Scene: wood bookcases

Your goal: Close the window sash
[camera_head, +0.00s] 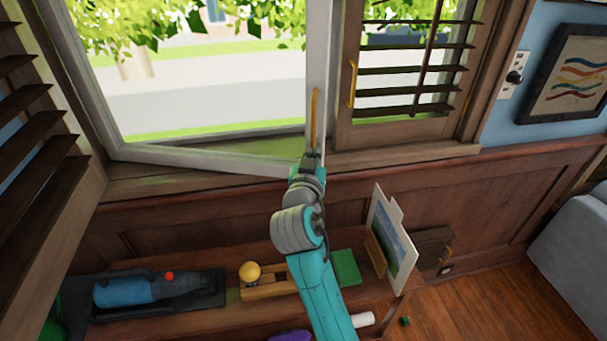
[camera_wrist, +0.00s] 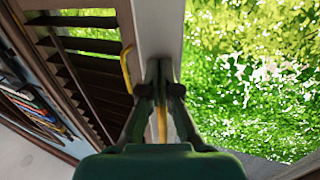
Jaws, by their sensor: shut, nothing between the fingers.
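The window sash (camera_head: 318,50) is a pale grey-white frame around clear glass, standing ajar. Its bottom rail (camera_head: 215,162) slants across the sill, with a triangular gap above the wood. A yellow upright handle (camera_head: 314,118) is on its right stile. My gripper (camera_head: 312,157) is at the foot of that stile, just below the handle. In the wrist view my gripper (camera_wrist: 163,70) is shut, fingertips close together against or near the white stile (camera_wrist: 160,28). Part of the yellow handle (camera_wrist: 162,125) shows between the finger bodies; I cannot tell whether they touch it.
A louvred shutter (camera_head: 415,70) with its own yellow handle (camera_head: 352,84) stands right of the sash; another shutter (camera_head: 40,150) is at left. Below, a wooden shelf (camera_head: 225,262) holds a blue tool (camera_head: 135,290), a yellow ball (camera_head: 250,271) and a picture on an easel (camera_head: 390,240).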

